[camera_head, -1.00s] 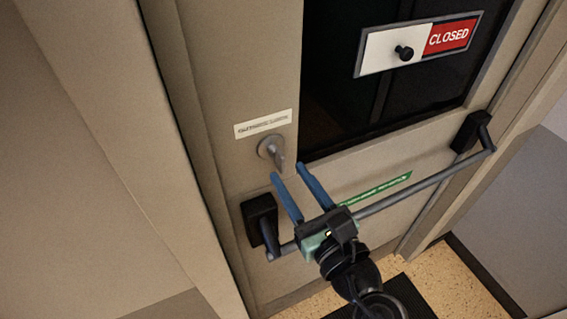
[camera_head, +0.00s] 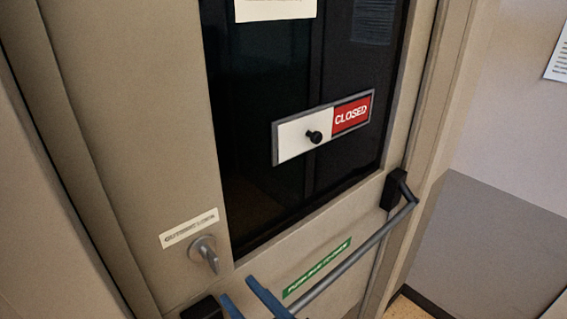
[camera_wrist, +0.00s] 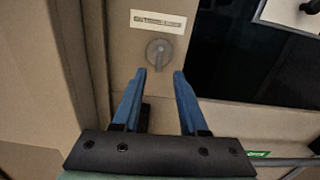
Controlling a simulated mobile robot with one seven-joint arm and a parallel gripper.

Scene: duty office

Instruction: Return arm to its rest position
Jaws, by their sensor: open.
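My gripper (camera_head: 241,290) shows at the bottom of the head view, with only its blue fingers in the picture. In the wrist view my gripper (camera_wrist: 158,82) is open and empty, its two blue fingers apart. A round grey thumb-turn lock (camera_head: 204,252) sits on the door just above and left of the fingers. In the wrist view the lock (camera_wrist: 159,54) appears beyond the fingertips, between them, and does not look gripped. The rest of my arm is out of the head view.
The beige door has a dark window (camera_head: 262,110) with a sliding sign (camera_head: 323,127) reading CLOSED. A push bar (camera_head: 360,262) crosses the door below, under a green label (camera_head: 317,268). A black bar mount (camera_head: 203,309) is at lower left. A wall (camera_head: 490,240) stands at right.

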